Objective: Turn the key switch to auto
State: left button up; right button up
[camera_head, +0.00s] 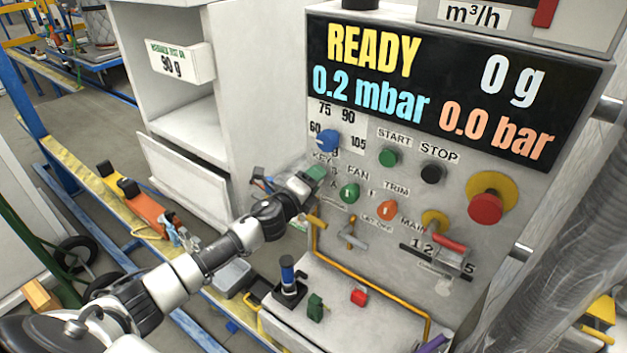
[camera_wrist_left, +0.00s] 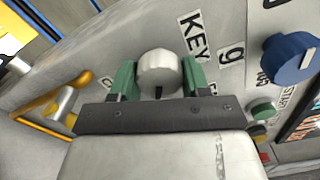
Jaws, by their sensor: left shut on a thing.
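The key switch (camera_wrist_left: 158,68) is a pale grey round knob on the charging panel (camera_head: 455,135). In the left wrist view it sits between the two green fingers of my left gripper (camera_wrist_left: 159,79), which is shut on it. A dark mark shows on the knob's side towards the palm. The KEY label (camera_wrist_left: 194,36) is beside it; the auto marking is not readable. In the head view my left gripper (camera_head: 312,176) is at the panel's left edge and hides the switch. My right gripper is not in view.
A blue knob (camera_head: 327,140) sits close above the gripper, and a green knob (camera_head: 349,193) close to its right. START (camera_head: 388,157) and STOP (camera_head: 432,173) buttons and a red emergency button (camera_head: 486,207) are further right. A yellow rail (camera_head: 345,262) runs below.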

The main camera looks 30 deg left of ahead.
pick_arm(q)
jog(key=shift+f, duration=0.1)
jog(key=o, duration=0.9)
jog(key=shift+s, duration=0.1)
jog(key=s+a+b, duration=0.1)
jog(key=s+b, duration=0.1)
jog(key=s, duration=0.8)
jog(key=shift+s+a+b, duration=0.25)
jog(key=shift+b, duration=0.1)
